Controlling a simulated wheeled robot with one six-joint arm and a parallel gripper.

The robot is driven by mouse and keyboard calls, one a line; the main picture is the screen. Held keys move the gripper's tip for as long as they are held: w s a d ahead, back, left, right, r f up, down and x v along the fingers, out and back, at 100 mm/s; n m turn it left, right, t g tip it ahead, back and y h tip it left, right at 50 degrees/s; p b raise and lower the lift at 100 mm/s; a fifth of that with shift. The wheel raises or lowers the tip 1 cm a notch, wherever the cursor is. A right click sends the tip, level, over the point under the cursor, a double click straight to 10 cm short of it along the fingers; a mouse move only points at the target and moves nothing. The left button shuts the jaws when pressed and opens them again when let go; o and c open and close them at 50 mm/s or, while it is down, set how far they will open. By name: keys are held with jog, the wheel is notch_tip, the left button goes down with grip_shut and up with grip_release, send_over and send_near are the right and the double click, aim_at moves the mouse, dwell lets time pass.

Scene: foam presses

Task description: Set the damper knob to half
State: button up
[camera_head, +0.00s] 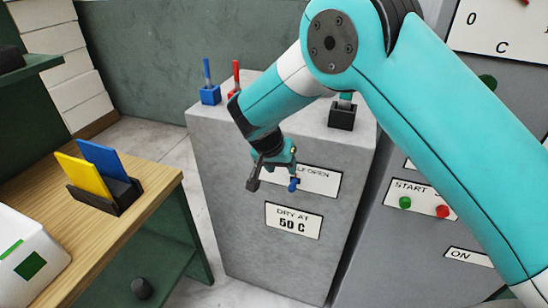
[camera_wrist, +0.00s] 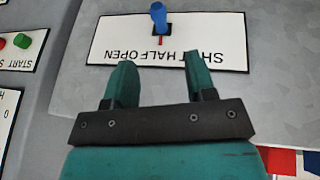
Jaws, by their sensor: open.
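The damper knob is a small blue knob (camera_wrist: 158,15) on a black mount at the top of the wrist view. A short red mark shows beneath it, near the word HALF. Its white plate (camera_wrist: 225,56) reads SHUT, HALF, OPEN upside down there. In the head view the knob (camera_head: 293,184) sits on the grey cabinet's front, and my gripper partly covers the plate (camera_head: 325,183). I cannot tell its exact setting. My gripper (camera_wrist: 160,75) is open and empty, its fingers apart before the plate, not around the knob. It also shows in the head view (camera_head: 272,174).
A "DRY AT 50 C" sign (camera_head: 293,221) is below the plate. Blue (camera_head: 208,90) and red (camera_head: 236,78) levers stand on the cabinet top. Start buttons (camera_head: 405,203) are on the right panel. A wooden table (camera_head: 150,195) with a card holder stands left.

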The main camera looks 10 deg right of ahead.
jog(key=b+v, duration=0.1)
jog(key=v, duration=0.6)
jog(key=shift+d, duration=0.1)
jog(key=s+d+r+n+g+y, duration=0.1)
jog(key=s+d+r+n+y, duration=0.15)
jog(key=s+r, duration=0.35)
jog(key=s+d+r+n+g+y, duration=0.1)
jog(key=s+d+r+n+y, duration=0.1)
jog(key=s+d+r+n, duration=0.35)
jog(key=s+r+n+g+y, duration=0.1)
jog(key=s+n+y, duration=0.2)
jog(key=s, duration=1.6)
jog(key=shift+s+n+y, duration=0.25)
jog(key=shift+n+y, duration=0.1)
jog(key=shift+n, duration=0.25)
jog(key=shift+a+r, duration=0.1)
